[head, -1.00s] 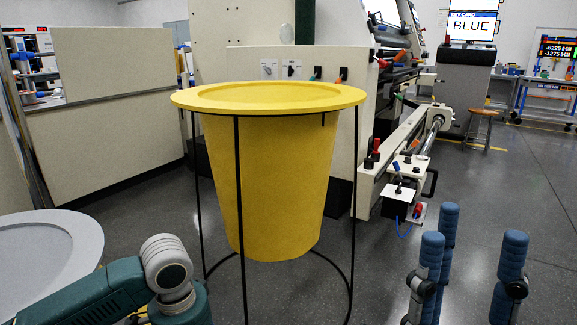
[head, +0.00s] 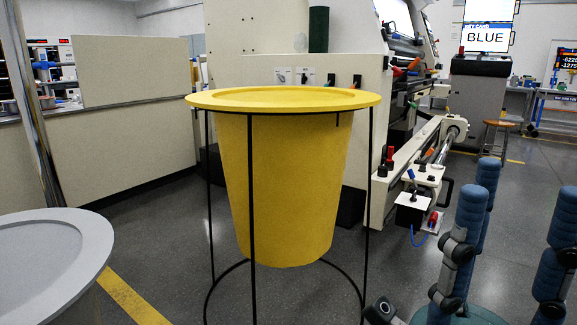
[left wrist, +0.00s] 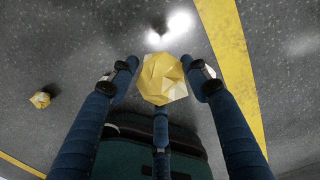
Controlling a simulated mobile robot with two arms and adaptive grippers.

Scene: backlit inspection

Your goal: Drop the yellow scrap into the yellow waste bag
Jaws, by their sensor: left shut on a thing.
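The yellow waste bag (head: 285,190) hangs from a wide yellow rim on a thin black stand in the middle of the head view. In the left wrist view my left gripper (left wrist: 161,76) has its blue fingers closed around a crumpled yellow scrap (left wrist: 162,80), with floor beyond it. The left gripper and its scrap do not show in the head view. My right gripper (head: 515,188) is at the lower right of the head view, fingers up and spread apart, with nothing between them. It is to the right of the bag, apart from it. The bag's inside is hidden.
Another crumpled yellow piece (left wrist: 40,99) lies on the floor in the left wrist view. A grey round-rimmed container (head: 45,245) stands at the lower left. A cream machine (head: 405,195) with a rail is behind the bag. A screen (head: 486,38) reads BLUE.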

